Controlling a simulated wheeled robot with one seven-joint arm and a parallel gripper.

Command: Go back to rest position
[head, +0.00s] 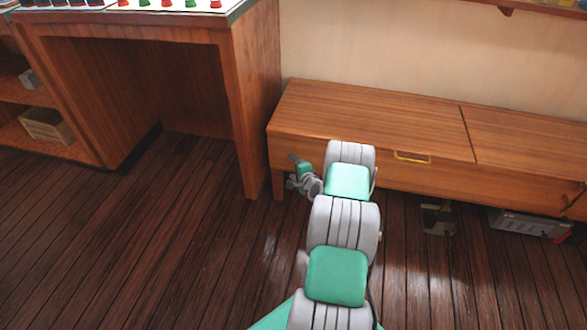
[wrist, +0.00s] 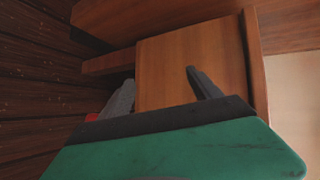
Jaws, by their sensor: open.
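My arm, in green and grey, reaches forward across the head view toward the front of a low wooden bench (head: 375,115). My gripper (head: 293,170) is at the far end of the arm, just in front of the bench's left end and above the floor; it is small there. In the wrist view my gripper (wrist: 160,85) shows two dark fingers spread apart. It is open, with nothing between the fingers. Past them is a brown wooden panel (wrist: 195,60); whether a finger touches it I cannot tell.
A wooden console (head: 255,90) with coloured buttons on top stands left of the bench. A crate (head: 47,127) sits on a shelf at far left. The bench has a brass handle (head: 412,157). A grey box (head: 525,224) lies under it. The plank floor (head: 150,250) at left is clear.

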